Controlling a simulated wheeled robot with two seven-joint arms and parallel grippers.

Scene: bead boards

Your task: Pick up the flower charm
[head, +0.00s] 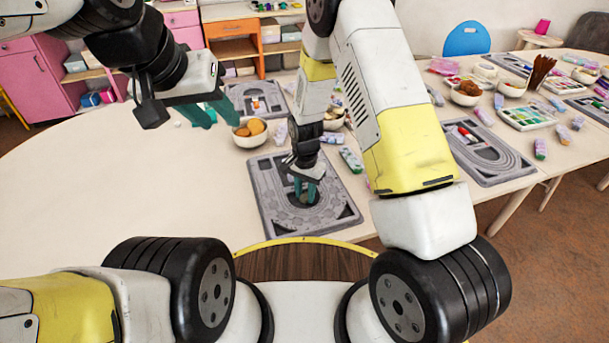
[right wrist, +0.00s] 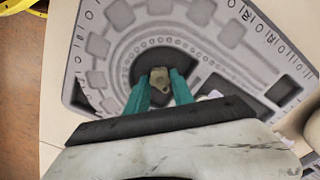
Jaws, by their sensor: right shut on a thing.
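The flower charm (right wrist: 159,79) looks like a small, dull beige piece in the right wrist view, with its details too small to make out. My right gripper (right wrist: 160,88) has its teal fingers shut on it, over the dark round recess of the grey bead board (right wrist: 80,97). In the head view my right gripper (head: 307,196) is low over the middle of the near bead board (head: 275,226), and the charm is too small to tell there. I cannot tell whether the charm touches the board. My left gripper (head: 210,114) is in the air at the left, its teal fingers apart and empty.
A bowl of orange-brown pieces (head: 249,132) stands behind the near board. Another bead board (head: 487,153) and a paint palette (head: 527,116) lie to the right. Small tubes (head: 351,159) lie near the board. The left of the table (head: 120,190) is clear.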

